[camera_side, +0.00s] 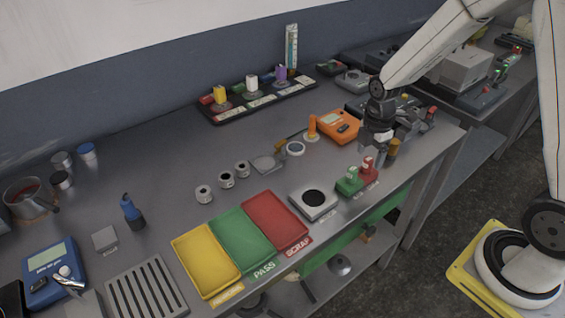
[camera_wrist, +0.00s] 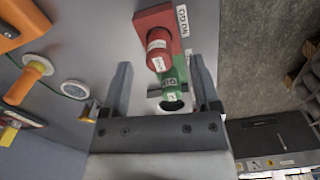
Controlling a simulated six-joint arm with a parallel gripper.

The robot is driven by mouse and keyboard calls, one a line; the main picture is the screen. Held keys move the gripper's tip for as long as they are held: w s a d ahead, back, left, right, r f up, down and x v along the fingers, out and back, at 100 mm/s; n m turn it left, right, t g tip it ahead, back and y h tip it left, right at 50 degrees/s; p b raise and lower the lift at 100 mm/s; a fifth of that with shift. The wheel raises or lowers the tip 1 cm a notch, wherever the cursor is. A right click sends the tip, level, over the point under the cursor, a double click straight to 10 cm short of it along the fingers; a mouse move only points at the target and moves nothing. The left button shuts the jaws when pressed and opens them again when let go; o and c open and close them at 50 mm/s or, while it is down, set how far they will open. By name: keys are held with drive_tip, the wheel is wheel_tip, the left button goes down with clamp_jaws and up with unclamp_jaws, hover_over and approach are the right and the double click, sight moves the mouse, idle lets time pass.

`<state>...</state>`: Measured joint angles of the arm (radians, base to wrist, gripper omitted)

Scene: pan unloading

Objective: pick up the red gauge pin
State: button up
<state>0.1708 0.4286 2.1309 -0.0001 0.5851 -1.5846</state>
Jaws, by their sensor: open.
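The red gauge pin (camera_side: 367,165) stands upright in a red block near the front edge of the bench, right beside a green pin in a green block (camera_side: 349,182). In the wrist view the red pin (camera_wrist: 157,46), with a white band, stands on a red base with a white label. The green pin (camera_wrist: 174,83) is nearer my gripper and partly between its fingers. My gripper (camera_side: 379,155) is just above and behind the red pin in the side view. In the wrist view my gripper (camera_wrist: 161,68) is open, its fingers apart and holding nothing.
An orange device (camera_side: 338,126) and an orange-handled tool (camera_side: 312,127) stand behind the pins. A brass-coloured cylinder (camera_side: 392,150) is close to my gripper's right. A grey scale-like plate (camera_side: 314,200) and yellow, green and red trays (camera_side: 205,261) lie left.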

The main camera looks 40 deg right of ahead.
sight(369, 159)
drive_tip(key=shift+f, duration=1.65)
clamp_jaws()
